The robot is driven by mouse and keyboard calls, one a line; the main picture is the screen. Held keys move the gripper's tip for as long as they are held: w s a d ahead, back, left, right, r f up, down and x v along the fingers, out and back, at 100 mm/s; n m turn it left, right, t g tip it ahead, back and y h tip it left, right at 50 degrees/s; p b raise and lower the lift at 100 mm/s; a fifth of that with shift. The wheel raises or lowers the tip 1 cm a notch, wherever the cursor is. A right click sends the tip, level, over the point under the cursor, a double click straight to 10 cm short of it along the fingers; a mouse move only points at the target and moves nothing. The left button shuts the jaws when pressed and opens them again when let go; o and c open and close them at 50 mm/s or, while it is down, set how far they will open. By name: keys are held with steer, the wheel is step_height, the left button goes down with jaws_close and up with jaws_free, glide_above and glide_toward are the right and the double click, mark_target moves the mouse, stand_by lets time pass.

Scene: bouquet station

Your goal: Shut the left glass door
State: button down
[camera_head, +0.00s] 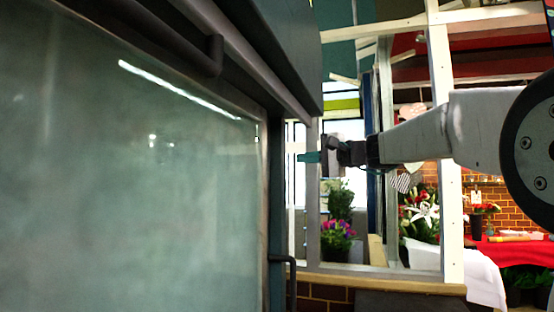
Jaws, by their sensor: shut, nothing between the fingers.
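A large greenish, hazy glass door (130,170) in a dark frame fills the left half of the view. I cannot tell whether it is the left door or how far open it stands. A dark bent bar (291,275), perhaps a handle, shows low beside the frame's right edge. My gripper (306,157) points left with its fingertips shut and empty, just right of the dark frame in the picture. I cannot tell whether it touches anything. Anything behind the glass is not clear.
A dark overhanging housing (285,45) runs above the glass. White timber posts (445,150) stand behind and beside my arm. Potted flowers (338,235) and a red-covered table (515,250) stand farther back. A brick ledge (330,290) lies low in the middle.

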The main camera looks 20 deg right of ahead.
steer(key=x, duration=0.9)
steer(key=shift+w+d+r, duration=0.1)
steer(key=shift+w+r, duration=0.2)
steer(key=shift+w, duration=0.05)
steer(key=shift+a, duration=0.35)
steer(key=s+a, duration=0.2)
steer(key=s, duration=0.1)
